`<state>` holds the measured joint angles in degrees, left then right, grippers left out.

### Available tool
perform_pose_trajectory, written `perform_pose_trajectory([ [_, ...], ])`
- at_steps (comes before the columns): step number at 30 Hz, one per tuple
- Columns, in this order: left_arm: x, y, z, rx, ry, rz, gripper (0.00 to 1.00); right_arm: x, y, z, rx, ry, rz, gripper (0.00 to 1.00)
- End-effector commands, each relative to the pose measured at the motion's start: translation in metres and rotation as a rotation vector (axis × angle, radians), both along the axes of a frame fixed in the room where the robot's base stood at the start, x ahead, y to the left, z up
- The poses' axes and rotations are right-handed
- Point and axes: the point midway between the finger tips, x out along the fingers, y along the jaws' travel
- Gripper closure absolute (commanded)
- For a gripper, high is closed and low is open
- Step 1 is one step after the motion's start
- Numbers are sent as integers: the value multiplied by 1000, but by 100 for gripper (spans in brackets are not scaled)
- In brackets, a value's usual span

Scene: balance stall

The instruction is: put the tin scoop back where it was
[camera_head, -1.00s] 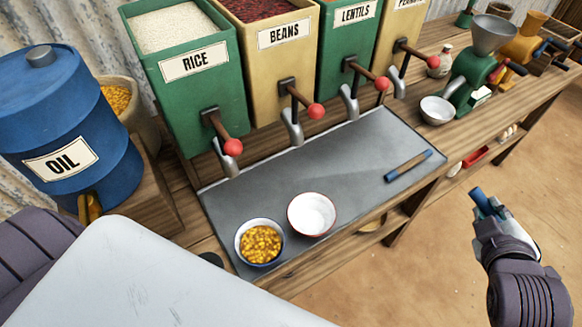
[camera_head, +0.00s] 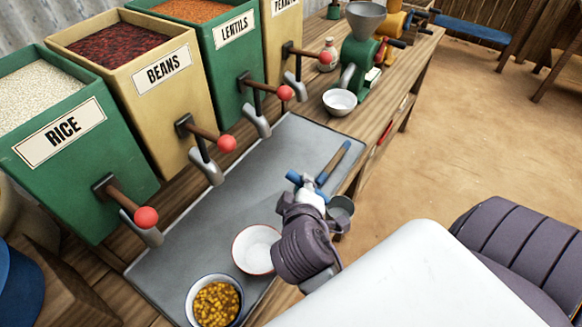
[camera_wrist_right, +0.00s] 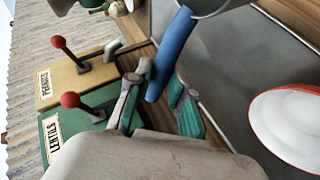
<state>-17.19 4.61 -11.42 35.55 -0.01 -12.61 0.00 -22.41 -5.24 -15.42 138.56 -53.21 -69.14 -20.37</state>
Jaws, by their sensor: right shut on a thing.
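The tin scoop (camera_head: 342,209) has a grey metal cup and a blue handle. My right gripper (camera_head: 309,184) is shut on it, by the front edge of the grey metal tray (camera_head: 215,218). In the right wrist view the blue handle of the scoop (camera_wrist_right: 172,55) lies between my fingers, and part of its cup shows at the top edge. My fingers hide part of the handle. I cannot tell whether the scoop touches the tray or hangs above it. My left gripper is not in view.
A wooden stick with blue ends (camera_head: 334,163) lies on the tray just beyond my right gripper. A white red-rimmed bowl (camera_head: 256,249) and a bowl of yellow grain (camera_head: 214,303) stand nearer. Bin taps with red knobs (camera_head: 227,144) overhang the back. A green grinder (camera_head: 362,55) stands farther along.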

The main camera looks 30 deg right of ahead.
Motion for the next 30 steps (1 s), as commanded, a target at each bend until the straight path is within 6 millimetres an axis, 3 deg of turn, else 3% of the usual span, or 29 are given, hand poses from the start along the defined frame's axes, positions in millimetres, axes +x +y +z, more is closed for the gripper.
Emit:
perform_pose_trajectory([
  [4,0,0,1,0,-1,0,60,11,2,-12,-2,-2,-32,100],
  [12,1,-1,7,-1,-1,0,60,71,22,-48,-4,-1,-29,100],
  [18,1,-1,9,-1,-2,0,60,99,31,-67,-4,-2,-29,100],
  [23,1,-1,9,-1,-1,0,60,105,33,-76,-3,0,-29,100],
  [30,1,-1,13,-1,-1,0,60,105,33,-109,-4,1,-27,100],
])
